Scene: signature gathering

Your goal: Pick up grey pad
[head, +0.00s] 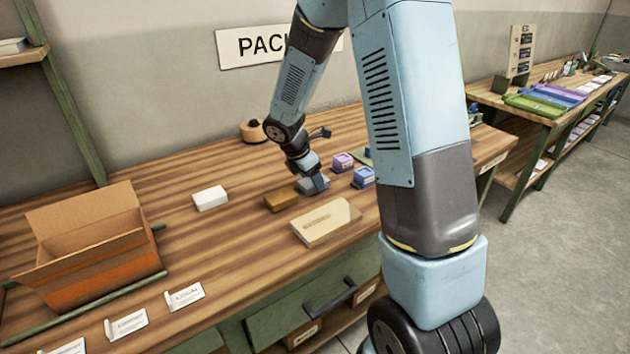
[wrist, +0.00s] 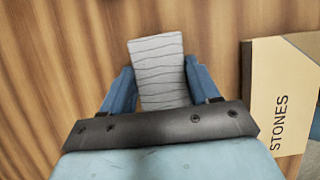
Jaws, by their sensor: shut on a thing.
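The grey pad (wrist: 158,70) is a light grey block with wavy dark lines across its top. It sits between the two blue fingers of my gripper (wrist: 160,90), which is shut on it. In the head view my gripper (head: 314,180) is low over the wooden table, with the grey pad (head: 308,186) partly hidden by the fingers. I cannot tell whether the pad touches the table.
A brown block (head: 282,201) and a cream box (head: 325,221) marked STONES lie close by. Purple (head: 342,162) and blue (head: 364,177) blocks stand to the right. A white block (head: 210,198) and an open cardboard box (head: 90,245) are left, with bare table between.

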